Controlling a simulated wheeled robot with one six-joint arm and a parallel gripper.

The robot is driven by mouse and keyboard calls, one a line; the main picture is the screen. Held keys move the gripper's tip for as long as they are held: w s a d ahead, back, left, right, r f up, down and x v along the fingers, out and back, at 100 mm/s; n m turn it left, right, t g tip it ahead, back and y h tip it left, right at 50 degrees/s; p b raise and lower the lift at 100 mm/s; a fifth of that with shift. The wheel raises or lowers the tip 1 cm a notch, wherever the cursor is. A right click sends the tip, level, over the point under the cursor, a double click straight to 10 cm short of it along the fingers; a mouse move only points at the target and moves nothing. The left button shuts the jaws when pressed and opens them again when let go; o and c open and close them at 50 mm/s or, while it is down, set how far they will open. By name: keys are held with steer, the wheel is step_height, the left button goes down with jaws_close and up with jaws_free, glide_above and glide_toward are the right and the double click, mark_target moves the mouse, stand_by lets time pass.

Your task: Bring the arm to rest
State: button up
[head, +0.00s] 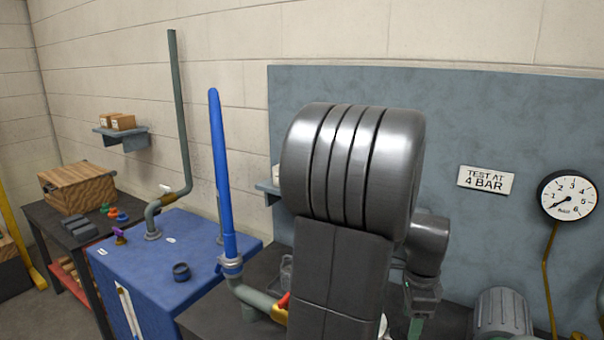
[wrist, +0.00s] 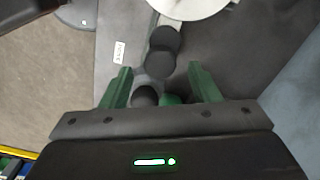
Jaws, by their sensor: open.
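My arm stands raised in the middle of the head view, its thick grey links covering much of the bench behind. My gripper shows in the wrist view (wrist: 160,70) with its two green fingers spread apart. Nothing is clamped between them. Dark round-ended parts (wrist: 162,50) and a small green round thing (wrist: 172,99) lie beyond and between the fingers; I cannot tell whether they touch. In the head view only a little of the gripper shows, low and right of the arm link.
A blue cabinet (head: 175,262) with an upright blue hose (head: 220,170) stands left of my arm. A grey pipe (head: 178,110) rises behind it. A pressure gauge (head: 568,196) and a sign (head: 486,180) are on the right. A white disc (wrist: 188,8) shows in the wrist view.

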step_height(320, 180, down, 2)
steer(key=shift+f, duration=0.1)
stand_by(0.4)
